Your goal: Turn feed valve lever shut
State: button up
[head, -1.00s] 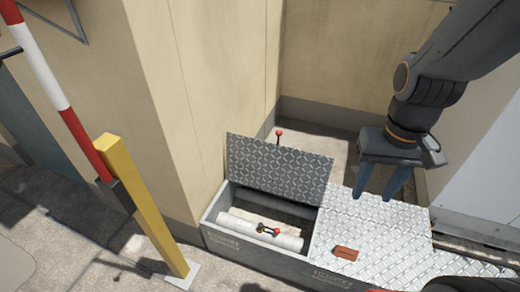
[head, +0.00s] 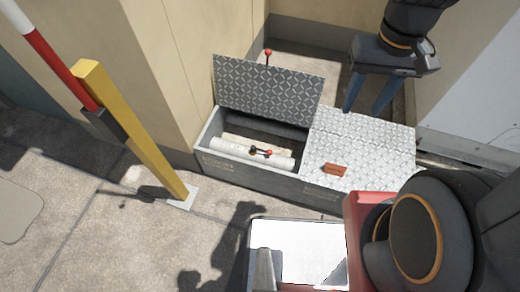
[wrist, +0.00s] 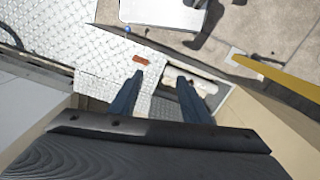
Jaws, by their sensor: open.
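A white pipe (head: 228,150) runs lengthwise inside an open grey box (head: 240,164) set in the floor. A small valve lever with a red knob (head: 268,153) sits on it and appears to lie roughly along the pipe. My gripper (head: 362,112) is open and empty, pointing down above the closed plate, to the right of the opening and apart from the lever. In the wrist view, the fingers of my gripper (wrist: 160,77) stand apart, with the pipe (wrist: 205,83) partly hidden behind one finger.
The raised chequered lid (head: 268,90) stands behind the opening; a second red knob (head: 268,52) shows behind it. A reddish-brown block (head: 335,170) lies on the closed chequered plate (head: 375,150). A yellow post (head: 130,130) stands at left. Beige walls (head: 165,60) close the back.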

jog(key=n+g+y+b, duration=0.15)
jog(key=n+b, duration=1.15)
jog(key=b, duration=2.9)
send_over(269, 151)
jog(key=w, duration=0.2)
notch_tip(269, 151, down, 57)
jog(key=shift+g+h, duration=0.25)
jog(key=f+b, duration=0.1)
jog(key=f, duration=0.1)
jog(key=s+f+b, duration=0.1)
jog(key=f, duration=0.1)
jog(key=f+b, duration=0.1)
jog(key=f, duration=0.2)
jog(key=shift+s+d+f+b, duration=0.1)
jog(key=shift+s+b, duration=0.2)
jog(key=shift+b, duration=0.05)
jog(key=shift+c, duration=0.5)
grip_shut()
